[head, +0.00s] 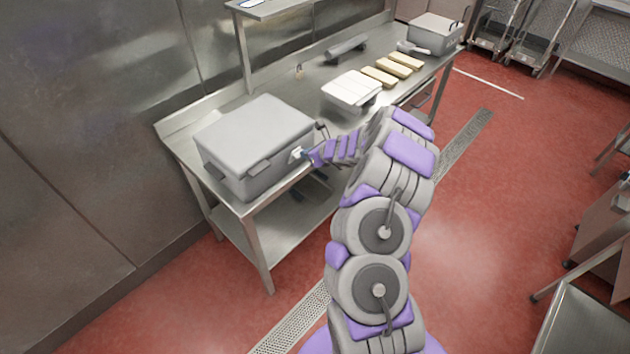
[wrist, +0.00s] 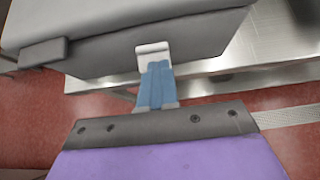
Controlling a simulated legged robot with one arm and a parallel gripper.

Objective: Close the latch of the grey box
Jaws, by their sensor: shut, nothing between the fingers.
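The grey box (head: 255,140) sits with its lid down on the near left end of the steel table. In the wrist view the box (wrist: 200,38) fills the upper part. A pale latch (wrist: 152,50) shows on its side wall. It also shows in the head view (head: 296,153). My gripper (wrist: 155,70) has its blue fingers together, with their tips at the lower part of the latch, seemingly touching it. In the head view my gripper (head: 304,155) reaches the box's right side. Whether the latch is fully flat against the wall is not clear.
The steel table (head: 300,95) also carries a white-topped container (head: 351,90), several yellowish blocks (head: 393,66) and a second grey box (head: 434,30) at its far end. An upper shelf (head: 275,8) stands behind. The red floor right of the table is open.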

